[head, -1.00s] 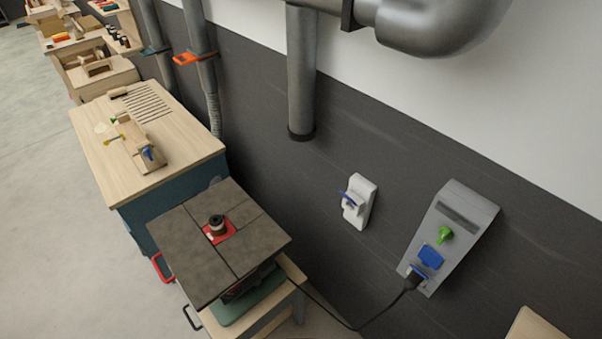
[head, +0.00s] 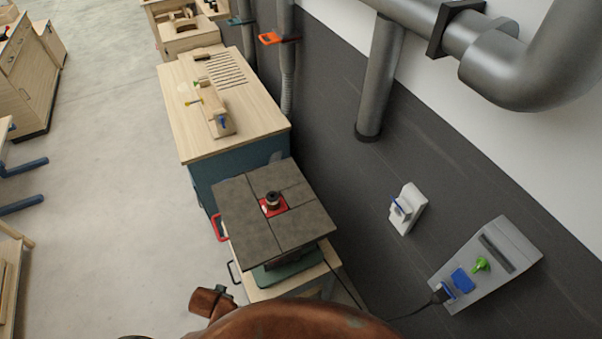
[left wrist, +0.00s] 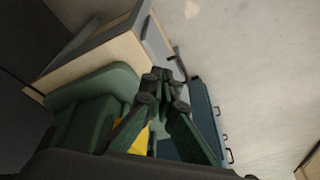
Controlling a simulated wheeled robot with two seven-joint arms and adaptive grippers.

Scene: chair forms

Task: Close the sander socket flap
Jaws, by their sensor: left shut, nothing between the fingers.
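A white wall socket (head: 407,210) has a small blue flap (head: 398,207) that appears to stick out from its front. To its right, a grey sloped panel (head: 500,253) carries a green knob (head: 481,264), a blue flap (head: 462,280) lying flat, and a black plug (head: 439,294) in a lower blue-flapped socket. A dark cable runs from the plug towards the dark-topped machine (head: 245,219). I cannot tell which flap belongs to the sander. My left gripper (left wrist: 166,88) is shut and empty in the left wrist view, away from the sockets. My right gripper is out of view.
The machine stands on a wooden stand (head: 330,265) near the dark wall. A wooden-topped bench (head: 220,130) is behind it. Grey pipes (head: 380,80) run above the sockets. Open floor (head: 120,180) lies to the left.

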